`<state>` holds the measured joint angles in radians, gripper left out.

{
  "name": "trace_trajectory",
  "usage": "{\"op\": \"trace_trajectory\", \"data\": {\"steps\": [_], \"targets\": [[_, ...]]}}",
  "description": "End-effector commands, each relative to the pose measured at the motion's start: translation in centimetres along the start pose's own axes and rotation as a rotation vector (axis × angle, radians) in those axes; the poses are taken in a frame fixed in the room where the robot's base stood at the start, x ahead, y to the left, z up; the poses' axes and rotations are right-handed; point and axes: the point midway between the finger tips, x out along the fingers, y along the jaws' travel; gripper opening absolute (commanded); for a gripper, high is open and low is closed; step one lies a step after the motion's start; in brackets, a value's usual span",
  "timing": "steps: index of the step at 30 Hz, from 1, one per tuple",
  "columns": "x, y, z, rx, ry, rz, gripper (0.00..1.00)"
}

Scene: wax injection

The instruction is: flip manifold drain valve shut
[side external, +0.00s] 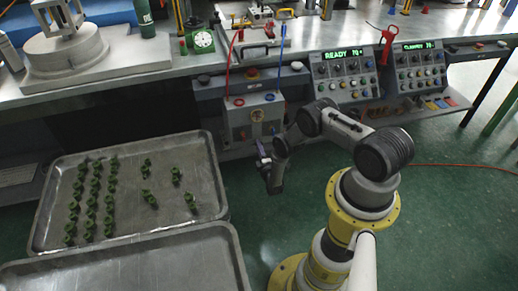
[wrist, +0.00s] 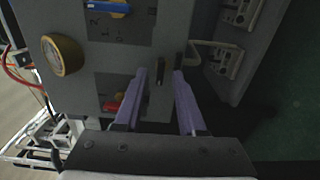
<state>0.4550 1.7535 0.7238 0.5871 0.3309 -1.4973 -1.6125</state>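The grey manifold box (side external: 254,119) hangs under the bench front in the side external view, with a round gauge and red and blue hoses. In the wrist view its panel (wrist: 75,88) shows a brass-rimmed gauge (wrist: 63,55), a blue lever (wrist: 108,7) at the top and a red lever (wrist: 113,103) lower down. I cannot tell which lever is the drain valve. In the side view my gripper (side external: 262,156) is just below the box.
Two control consoles (side external: 344,73) with lit displays stand to the right of the manifold. A metal tray (side external: 120,226) of green parts and a second tray (side external: 135,270) lie at the left. Grey boxes (wrist: 228,62) are at the upper right in the wrist view. Green floor is open at the right.

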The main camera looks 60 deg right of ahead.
Motion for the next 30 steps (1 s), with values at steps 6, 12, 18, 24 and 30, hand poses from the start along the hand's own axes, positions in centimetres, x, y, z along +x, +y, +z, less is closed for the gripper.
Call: {"op": "trace_trajectory", "data": {"steps": [6,12,18,24,30], "targets": [[0.0,0.0,0.0,0.001,0.000,0.000,0.41],[-0.8,0.0,0.0,0.002,0.001,0.000,0.41],[-4.4,-0.1,-0.1,0.000,0.003,-0.004,0.41],[-8.8,0.0,-0.1,-0.001,0.004,-0.002,0.41],[-12.2,0.0,-0.1,0.000,0.003,-0.001,0.41]]}}
